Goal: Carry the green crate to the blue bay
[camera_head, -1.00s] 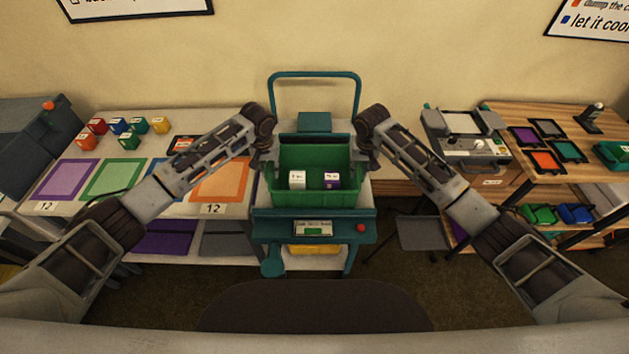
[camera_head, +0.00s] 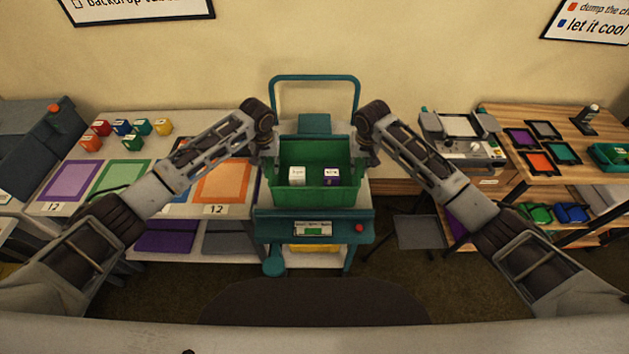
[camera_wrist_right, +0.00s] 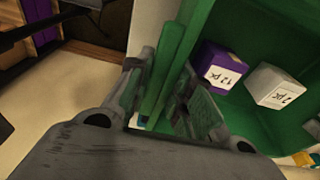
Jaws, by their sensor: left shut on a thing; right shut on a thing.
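The green crate (camera_head: 316,197) is level between my two hands over the teal cart, with a white block (camera_head: 297,176) and a purple block (camera_head: 332,176) inside. My left gripper (camera_head: 268,150) is shut on its left side wall, and my right gripper (camera_head: 362,150) on its right side wall. The right wrist view shows the fingers (camera_wrist_right: 160,95) astride the crate's wall (camera_wrist_right: 195,25). Whether the crate's bottom touches the cart is hidden. A blue square (camera_head: 174,211) on the left table, perhaps the blue bay, is mostly covered by my left arm.
The left table has purple (camera_head: 72,181), green (camera_head: 122,175) and orange (camera_head: 222,181) squares, with several small coloured blocks behind. The teal cart (camera_head: 314,226) has a tall handle. At right stand a grey machine (camera_head: 463,140) and a wooden table (camera_head: 500,112) with trays.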

